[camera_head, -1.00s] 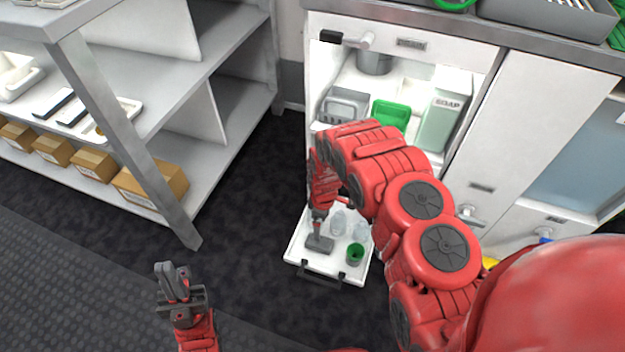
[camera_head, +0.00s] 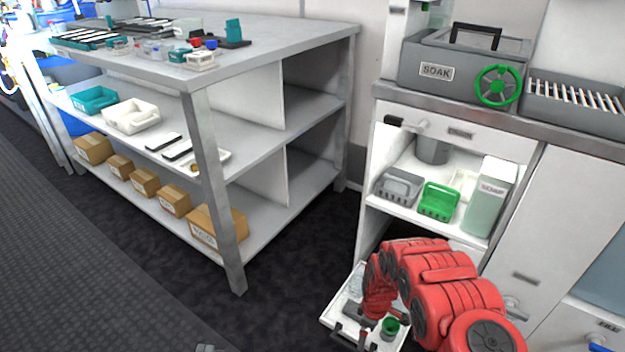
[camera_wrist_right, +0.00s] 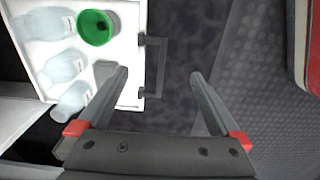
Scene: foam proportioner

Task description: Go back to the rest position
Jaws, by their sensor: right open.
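My right arm (camera_head: 440,285) reaches down in front of the open cabinet. My right gripper (camera_wrist_right: 160,76) is open with nothing between its fingers. In the right wrist view its left finger overlaps the edge of a white tray (camera_wrist_right: 125,25), and floor shows between the fingers. The tray also shows low in the head view (camera_head: 340,302). It holds a green cup (camera_wrist_right: 96,27) and several clear bottles (camera_wrist_right: 66,67). Only a small grey tip of my left gripper (camera_head: 205,348) shows at the bottom edge of the head view, so its jaws cannot be judged.
The cabinet shelf holds a grey container, a green basket (camera_head: 438,201) and a soap box (camera_head: 490,197). A box marked SOAK (camera_head: 460,65) stands on the counter. At left, a shelving table (camera_head: 215,190) bears trays and cardboard boxes. Dark floor lies free between table and cabinet.

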